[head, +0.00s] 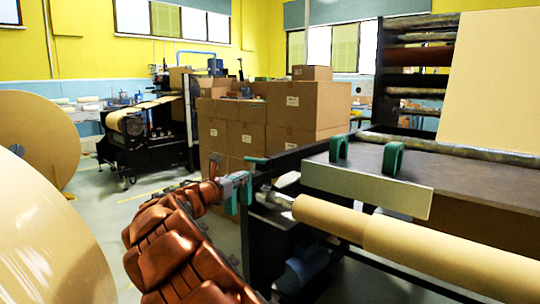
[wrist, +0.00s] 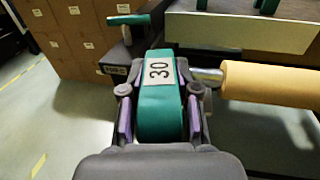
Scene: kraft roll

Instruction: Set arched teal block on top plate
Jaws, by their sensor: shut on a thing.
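My gripper (head: 236,188) is shut on a teal block (wrist: 160,118) with a white label reading 30. In the wrist view the block sits between the two fingers (wrist: 160,92), its far end beyond the fingertips. It is held in the air beside the machine's left end. Two more arched teal blocks, one (head: 338,148) left of the other (head: 393,160), stand on the front edge of the machine's dark top plate (head: 450,178). A teal piece (head: 257,160) also shows on a black post; in the wrist view it (wrist: 128,20) lies beyond the held block.
A kraft roll on a shaft (head: 330,217) runs right of my gripper, below a pale metal bar (head: 365,188). Stacked cardboard boxes (head: 290,110) stand behind. Large kraft rolls (head: 40,250) fill the left. Open floor (wrist: 80,120) shows left of my gripper.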

